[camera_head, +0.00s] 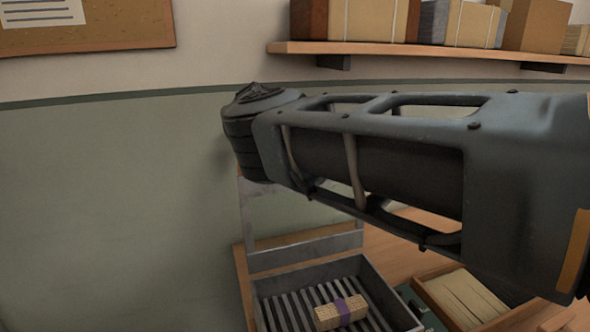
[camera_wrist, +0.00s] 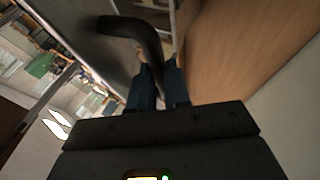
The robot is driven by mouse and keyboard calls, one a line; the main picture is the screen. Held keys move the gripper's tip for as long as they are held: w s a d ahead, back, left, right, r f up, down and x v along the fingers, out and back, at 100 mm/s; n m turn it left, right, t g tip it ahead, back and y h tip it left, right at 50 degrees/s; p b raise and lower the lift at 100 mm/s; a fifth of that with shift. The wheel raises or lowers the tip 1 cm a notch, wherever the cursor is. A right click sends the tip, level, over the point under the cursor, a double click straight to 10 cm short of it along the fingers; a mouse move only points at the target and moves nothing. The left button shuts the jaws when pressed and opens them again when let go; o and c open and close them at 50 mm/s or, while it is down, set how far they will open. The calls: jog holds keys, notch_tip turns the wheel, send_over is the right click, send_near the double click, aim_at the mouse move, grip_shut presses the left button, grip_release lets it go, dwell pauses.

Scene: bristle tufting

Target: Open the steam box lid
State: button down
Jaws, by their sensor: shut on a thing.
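The steam box (camera_head: 377,270) is a grey metal box with a slatted grate inside, low in the head view. Its lid (camera_head: 305,252) stands raised, roughly upright, at the back edge of the box; my arm covers its upper part. In the wrist view the lid (camera_wrist: 78,25) is a grey panel at upper left with a dark curved handle (camera_wrist: 135,30). My gripper (camera_wrist: 158,75) is shut on the handle. The head view does not show my fingers, which are hidden by the arm.
A pale bundle with a purple band (camera_head: 340,313) lies on the grate. A wooden tray of pale strips (camera_head: 465,297) stands right of the box on the wooden table (camera_head: 400,250). A wall shelf (camera_head: 430,52) with boxes is above, and the wall is close behind.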

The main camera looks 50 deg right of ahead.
jog(key=shift+a+f, duration=0.1)
jog(key=shift+f, duration=0.35)
jog(key=c, duration=1.1)
grip_release()
jog(key=shift+r, duration=0.15)
jog(key=shift+r, duration=0.15)
